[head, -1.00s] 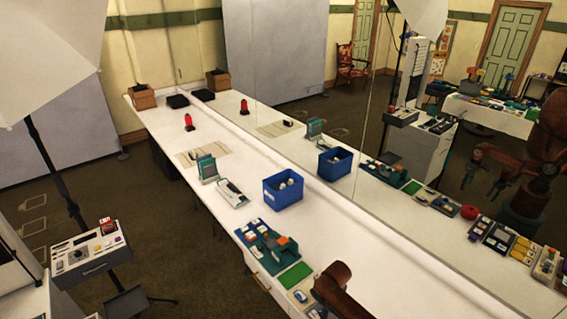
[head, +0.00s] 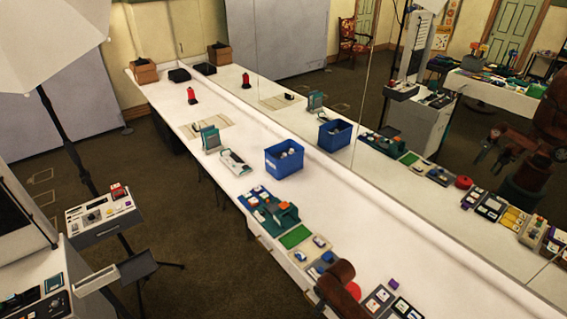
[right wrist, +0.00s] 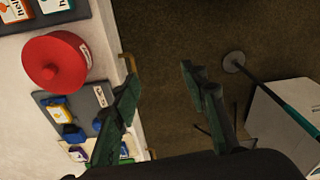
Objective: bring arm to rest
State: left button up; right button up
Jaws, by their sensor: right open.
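My right gripper (right wrist: 159,74) shows in the right wrist view with its two dark green fingers apart and nothing between them. It is over the edge of the white table, with carpet under most of the gap. A red round object (right wrist: 52,62) lies on the table to the left of the fingers. A reddish-brown arm link of mine (head: 338,281) shows at the bottom of the head view, covering part of the table's near end. My left gripper is not seen in either view.
The long white table (head: 330,213) holds a blue bin (head: 283,160), a teal tray set (head: 268,212) and small trays. A mirror runs along its right side. A grey tray (right wrist: 62,100) lies left of the fingers. A light stand (head: 68,150) and control box (head: 101,217) stand left.

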jog(key=s+d+m+t+y, duration=0.1)
jog(key=s+d+m, duration=0.2)
jog(key=s, duration=0.6)
jog(key=s+d+r+m+t+h, duration=0.1)
jog(key=s+d+r+m+h, duration=0.2)
jog(key=s+d, duration=0.6)
jog(key=s+d+r+m+t, duration=0.1)
jog(key=s+d+r+m, duration=0.3)
jog(key=s+d, duration=0.45)
notch_tip(320, 180, down, 39)
jog(key=s+a+n+g+b, duration=0.1)
jog(key=s+a+b, duration=0.15)
jog(key=b, duration=0.65)
pick_arm(q)
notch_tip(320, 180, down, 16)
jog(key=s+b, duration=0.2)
jog(key=b, duration=0.4)
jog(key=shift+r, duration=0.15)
pick_arm(e)
jog(key=s+f+n+g, duration=0.1)
jog(key=s+f, duration=1.8)
jog(key=f, duration=0.4)
jog(key=shift+s+d+f, duration=0.25)
jog(key=shift+s+d, duration=0.05)
jog(key=shift+d, duration=0.15)
